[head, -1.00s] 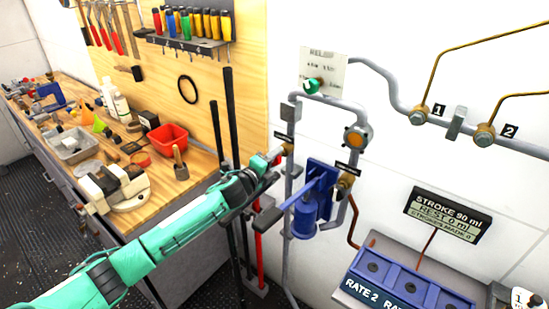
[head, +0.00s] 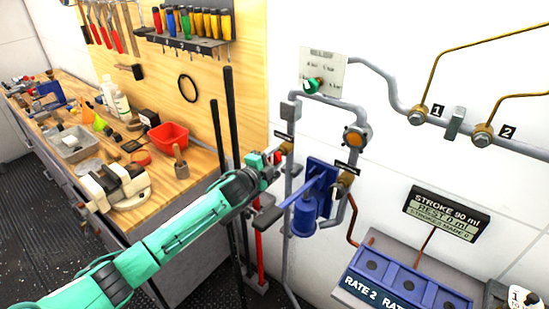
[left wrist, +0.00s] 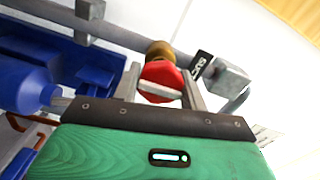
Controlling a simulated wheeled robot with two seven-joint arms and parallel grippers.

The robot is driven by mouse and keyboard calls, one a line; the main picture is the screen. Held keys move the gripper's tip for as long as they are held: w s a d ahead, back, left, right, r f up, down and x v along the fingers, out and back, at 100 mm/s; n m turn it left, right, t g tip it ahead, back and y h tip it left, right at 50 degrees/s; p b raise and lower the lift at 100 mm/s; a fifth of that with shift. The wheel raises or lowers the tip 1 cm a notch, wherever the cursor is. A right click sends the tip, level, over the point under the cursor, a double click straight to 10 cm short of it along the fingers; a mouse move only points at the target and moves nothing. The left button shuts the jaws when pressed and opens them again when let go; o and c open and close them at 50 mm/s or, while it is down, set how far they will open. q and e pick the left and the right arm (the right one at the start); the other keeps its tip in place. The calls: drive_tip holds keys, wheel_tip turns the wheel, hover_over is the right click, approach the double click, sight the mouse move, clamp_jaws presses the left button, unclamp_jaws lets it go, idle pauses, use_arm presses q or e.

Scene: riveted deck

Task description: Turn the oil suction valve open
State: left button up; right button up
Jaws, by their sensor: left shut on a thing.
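The suction valve has a red knob (left wrist: 161,75) with a pale bar across its face, on a brass body (left wrist: 159,50) on a grey pipe. A dark label (left wrist: 201,64) beside it begins with "SUCT". My left gripper (left wrist: 161,92) has one finger on each side of the red knob and is shut on it. In the head view my left gripper (head: 272,160) is at the valve's brass body (head: 285,148), left of the vertical pipe, with a little red showing. The knob is mostly hidden there. My right gripper is out of view.
A blue pump with a lever (head: 310,200) stands close to the right of my left gripper. A second brass valve (head: 346,178), a round orange-centred fitting (head: 355,136) and a green knob (head: 312,86) are nearby. A workbench (head: 200,183) with tools is at left.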

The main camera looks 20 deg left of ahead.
use_arm(q)
drive_tip(key=o, duration=1)
drive_tip(key=shift+s+a+f, duration=0.15)
drive_tip(key=shift+s+a, duration=0.1)
drive_tip(key=shift+s, duration=0.3)
drive_tip(key=b+v, duration=0.4)
drive_tip(key=v, duration=0.8)
drive_tip(key=shift+s, duration=0.3)
drive_tip(key=shift+s+a, duration=0.1)
drive_tip(key=shift+a, duration=0.05)
